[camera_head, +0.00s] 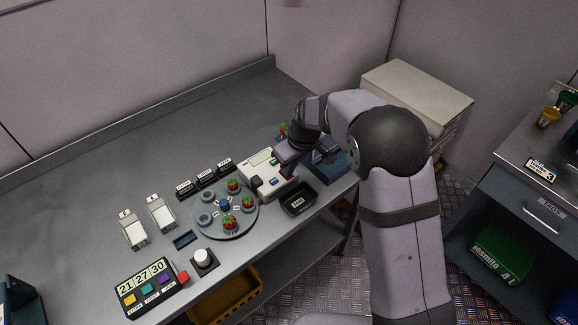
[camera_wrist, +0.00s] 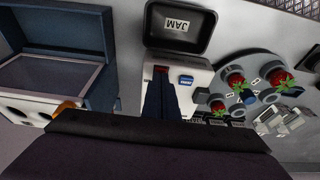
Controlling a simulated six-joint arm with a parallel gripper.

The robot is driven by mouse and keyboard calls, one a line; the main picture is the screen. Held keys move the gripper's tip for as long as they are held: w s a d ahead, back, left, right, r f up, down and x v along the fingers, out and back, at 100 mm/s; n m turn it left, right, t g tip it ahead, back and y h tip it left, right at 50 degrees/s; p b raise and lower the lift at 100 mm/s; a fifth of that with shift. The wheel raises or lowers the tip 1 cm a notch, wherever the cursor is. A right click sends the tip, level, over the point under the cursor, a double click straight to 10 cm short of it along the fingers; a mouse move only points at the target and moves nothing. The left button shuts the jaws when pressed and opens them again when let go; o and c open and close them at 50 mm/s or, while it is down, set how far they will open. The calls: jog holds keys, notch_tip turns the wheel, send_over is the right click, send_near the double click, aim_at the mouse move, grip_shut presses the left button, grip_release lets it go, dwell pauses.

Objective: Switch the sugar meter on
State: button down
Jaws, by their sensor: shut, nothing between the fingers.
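The white boxy device, apparently the sugar meter (camera_head: 259,178), stands near the table's front edge; no name on it is readable. In the wrist view the white device (camera_wrist: 203,76) shows a blue labelled button (camera_wrist: 186,80) and a small red part (camera_wrist: 160,69) right at my fingertips. My gripper (camera_head: 283,156) is shut and empty, pointing down over the device's right side. In the wrist view the gripper (camera_wrist: 161,82) covers part of the device's top. I cannot tell whether the fingertips touch the red part.
A black JAM tray (camera_head: 298,201) sits in front of the device. A blue open-lidded box (camera_head: 331,166) stands to its right. A round grey plate (camera_head: 213,224) with strawberries is to its left. The back of the table is clear.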

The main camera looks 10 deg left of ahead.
jog(key=p+v, duration=0.2)
jog(key=v, duration=0.1)
jog(key=p+v, duration=0.1)
jog(key=shift+w+a+r, duration=0.2)
jog(key=shift+w+r, duration=0.05)
jog(key=shift+r, duration=0.25)
jog(key=b, duration=0.2)
notch_tip(320, 180, up, 9)
jog(key=b, duration=0.2)
send_over(291, 177)
jog(key=s+d, duration=0.2)
jog(key=shift+s+d+f, duration=0.15)
jog(key=shift+s+f, duration=0.05)
jog(key=shift+w+f+b, duration=0.1)
jog(key=shift+b, duration=0.3)
jog(key=b, duration=0.1)
jog(key=a+b, duration=0.1)
jog(key=b, duration=0.1)
jog(key=shift+w+a+r+t, duration=0.1)
jog(key=shift+w+r+t, duration=0.2)
jog(key=shift+w, duration=0.05)
jog(key=shift+f, duration=0.1)
